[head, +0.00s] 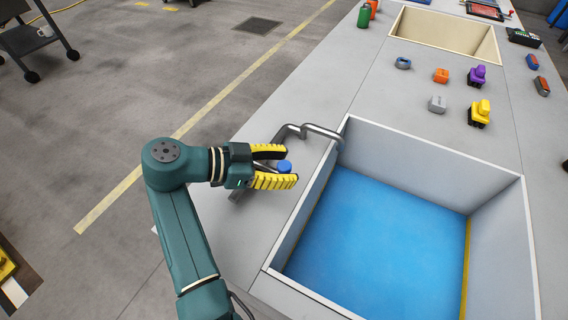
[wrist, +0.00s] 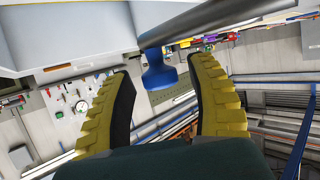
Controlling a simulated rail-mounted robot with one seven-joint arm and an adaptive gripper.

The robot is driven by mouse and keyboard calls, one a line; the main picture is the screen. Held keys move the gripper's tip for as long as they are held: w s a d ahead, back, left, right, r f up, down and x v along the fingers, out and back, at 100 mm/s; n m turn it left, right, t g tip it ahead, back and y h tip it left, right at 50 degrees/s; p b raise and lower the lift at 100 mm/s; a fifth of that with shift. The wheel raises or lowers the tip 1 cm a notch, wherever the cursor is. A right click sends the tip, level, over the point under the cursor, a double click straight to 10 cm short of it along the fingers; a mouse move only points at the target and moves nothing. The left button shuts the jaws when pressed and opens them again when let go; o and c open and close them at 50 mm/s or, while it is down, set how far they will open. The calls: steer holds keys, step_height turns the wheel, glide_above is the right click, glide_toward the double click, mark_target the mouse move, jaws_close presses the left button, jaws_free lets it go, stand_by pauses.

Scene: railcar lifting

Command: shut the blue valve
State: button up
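The blue valve (head: 284,165) is a small blue knob on the grey pipe (head: 318,131) at the left edge of the sink. In the wrist view the blue valve (wrist: 160,72) hangs from a grey pipe between my two yellow fingers. My gripper (head: 282,167) has its fingers spread, one on each side of the valve. In the wrist view the gripper (wrist: 165,85) shows a gap between the valve and the left finger; the right finger is closer, and I cannot tell if it touches. The valve's base is partly hidden by the near finger in the head view.
The sink (head: 525,250) with a blue floor lies to the right of my gripper. Small coloured toys, including a yellow one (head: 480,113), stand behind it. A beige bin (head: 493,45) is farther back. The countertop left of the sink is narrow.

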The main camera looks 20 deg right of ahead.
steer(key=v, duration=1.2)
